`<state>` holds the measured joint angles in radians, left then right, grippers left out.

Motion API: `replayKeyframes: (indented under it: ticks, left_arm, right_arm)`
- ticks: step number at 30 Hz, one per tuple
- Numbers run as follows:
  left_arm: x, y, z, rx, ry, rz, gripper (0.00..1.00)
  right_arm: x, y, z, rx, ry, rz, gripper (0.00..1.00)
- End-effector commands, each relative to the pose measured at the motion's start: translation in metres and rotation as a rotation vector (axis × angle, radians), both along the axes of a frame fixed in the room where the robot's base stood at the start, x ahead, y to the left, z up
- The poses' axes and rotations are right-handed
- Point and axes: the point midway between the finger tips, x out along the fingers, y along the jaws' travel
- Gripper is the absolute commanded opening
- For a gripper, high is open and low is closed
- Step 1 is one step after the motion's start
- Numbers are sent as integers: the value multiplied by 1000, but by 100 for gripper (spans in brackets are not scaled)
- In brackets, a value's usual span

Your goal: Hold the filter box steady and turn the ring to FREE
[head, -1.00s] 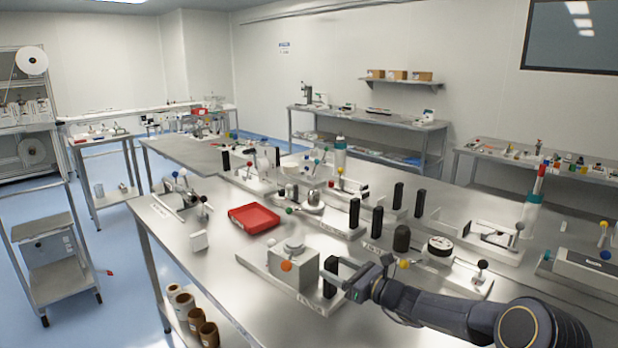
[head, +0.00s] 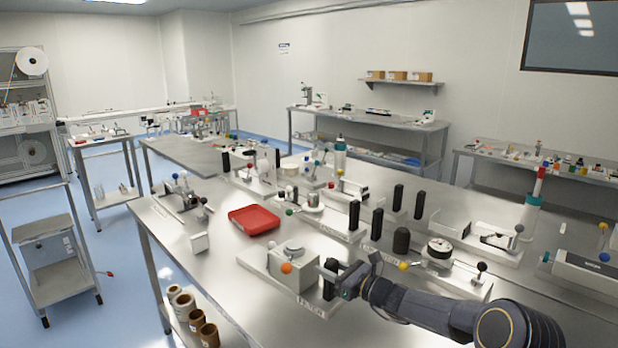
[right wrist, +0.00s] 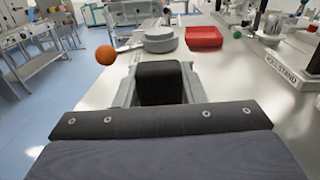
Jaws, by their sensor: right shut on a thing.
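The filter box (head: 293,272) is a pale grey block on a base plate labelled FILTER (head: 312,308), at the near edge of the steel table. A round ring (head: 291,249) sits on its top, with an orange ball knob (head: 286,268) at the front; the ball (right wrist: 105,55) and ring (right wrist: 160,40) also show in the right wrist view. A black upright handle (right wrist: 160,83) stands beside the box. My right gripper (head: 331,280) is shut on this black handle, which lies between its fingers. The ring's markings are too small to read. My left gripper is not in view.
A red tray (head: 254,220) lies behind the box. A dark cylinder (head: 401,240), a dial gauge (head: 439,247) and several black posts stand to the right. A small white block (head: 199,242) stands on the left. The table left of the box is mostly clear.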

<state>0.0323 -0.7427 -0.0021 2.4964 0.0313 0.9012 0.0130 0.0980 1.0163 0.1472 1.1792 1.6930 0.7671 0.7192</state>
Motion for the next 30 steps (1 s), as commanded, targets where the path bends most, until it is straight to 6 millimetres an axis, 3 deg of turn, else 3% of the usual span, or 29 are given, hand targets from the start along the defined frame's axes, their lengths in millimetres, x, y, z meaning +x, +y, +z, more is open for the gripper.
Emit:
replayKeyframes:
  ticks: [4, 15, 30]
  left_arm:
    - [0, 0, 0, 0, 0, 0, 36]
    - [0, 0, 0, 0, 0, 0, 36]
    - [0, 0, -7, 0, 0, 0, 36]
  right_arm:
    - [0, 0, 0, 0, 0, 0, 0]
    - [0, 1, 6, 8, -9, 2, 0]
    - [0, 1, -1, 5, -6, 2, 0]
